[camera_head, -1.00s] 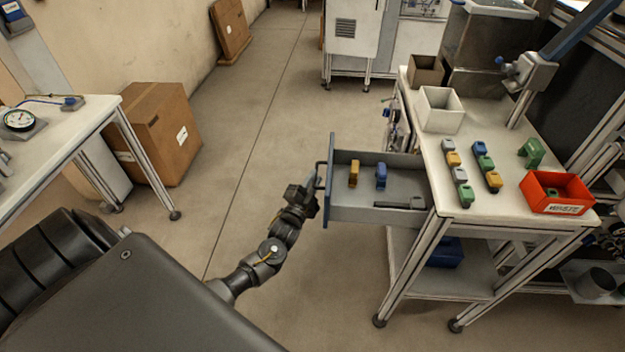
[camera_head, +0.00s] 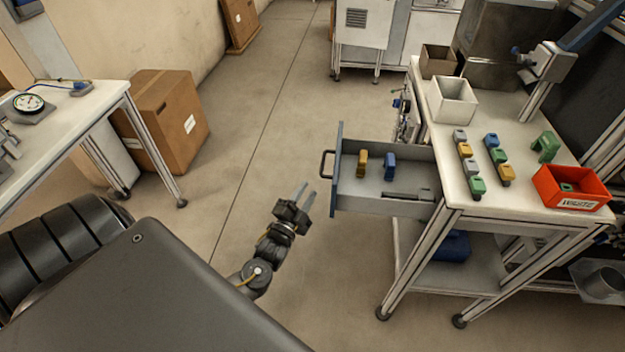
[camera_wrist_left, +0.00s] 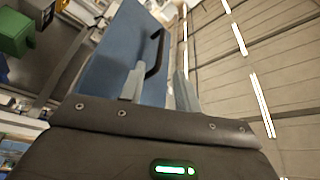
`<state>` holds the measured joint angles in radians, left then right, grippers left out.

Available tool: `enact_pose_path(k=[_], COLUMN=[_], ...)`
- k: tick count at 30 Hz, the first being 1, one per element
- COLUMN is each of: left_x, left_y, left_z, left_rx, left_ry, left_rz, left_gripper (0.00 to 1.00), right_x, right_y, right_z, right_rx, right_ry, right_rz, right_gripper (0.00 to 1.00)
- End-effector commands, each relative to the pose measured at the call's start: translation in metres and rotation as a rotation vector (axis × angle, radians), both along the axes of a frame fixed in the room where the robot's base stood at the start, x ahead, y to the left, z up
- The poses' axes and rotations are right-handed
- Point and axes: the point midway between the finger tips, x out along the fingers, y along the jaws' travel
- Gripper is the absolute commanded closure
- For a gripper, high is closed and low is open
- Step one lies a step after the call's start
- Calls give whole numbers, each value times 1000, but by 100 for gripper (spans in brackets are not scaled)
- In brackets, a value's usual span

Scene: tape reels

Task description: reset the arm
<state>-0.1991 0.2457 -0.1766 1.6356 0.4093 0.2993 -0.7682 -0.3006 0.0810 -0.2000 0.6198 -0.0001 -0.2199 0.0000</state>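My left gripper (camera_head: 304,192) is open and empty, its two fingers apart, over the floor to the left of the drawer. In the left wrist view its fingers (camera_wrist_left: 160,88) also show apart with nothing between them. The drawer (camera_head: 385,207) is pulled out from the white-topped bench (camera_head: 490,192). Its dark handle (camera_head: 324,165) is on the blue front and clear of my fingers; it also shows in the left wrist view (camera_wrist_left: 158,52). My right gripper is not in view.
The drawer holds a yellow reel (camera_head: 362,163), a blue reel (camera_head: 390,166) and a dark flat item. On the bench are several coloured reels, a white bin (camera_head: 453,103) and a red waste bin (camera_head: 570,189). A cardboard box (camera_head: 165,122) stands left. Floor between is clear.

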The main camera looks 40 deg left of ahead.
Motion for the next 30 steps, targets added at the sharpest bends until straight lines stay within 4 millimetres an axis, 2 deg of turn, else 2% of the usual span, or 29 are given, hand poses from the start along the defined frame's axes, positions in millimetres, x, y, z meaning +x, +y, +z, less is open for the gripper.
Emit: enact_pose_path(k=[6,22,25,26,28,29,30], left_x=[-13,-12,-12,-11,-13,-15,-20], left_y=[-2,-2,-2,-2,-2,-2,-2], left_z=[-3,-2,-6,-14,-49,-67,-95], left_rx=[0,-4,-63,-103,-185,-220,-272], left_ry=[0,-1,11,35,127,174,245], left_rz=[1,-1,-11,-19,-31,-32,-30], left_gripper=[67,67,67,67,67,67,67], right_x=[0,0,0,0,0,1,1], right_y=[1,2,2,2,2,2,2], right_z=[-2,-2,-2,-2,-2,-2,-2], right_rx=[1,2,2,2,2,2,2], right_ry=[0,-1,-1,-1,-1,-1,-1], right_rz=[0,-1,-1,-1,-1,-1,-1], right_gripper=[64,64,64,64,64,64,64])
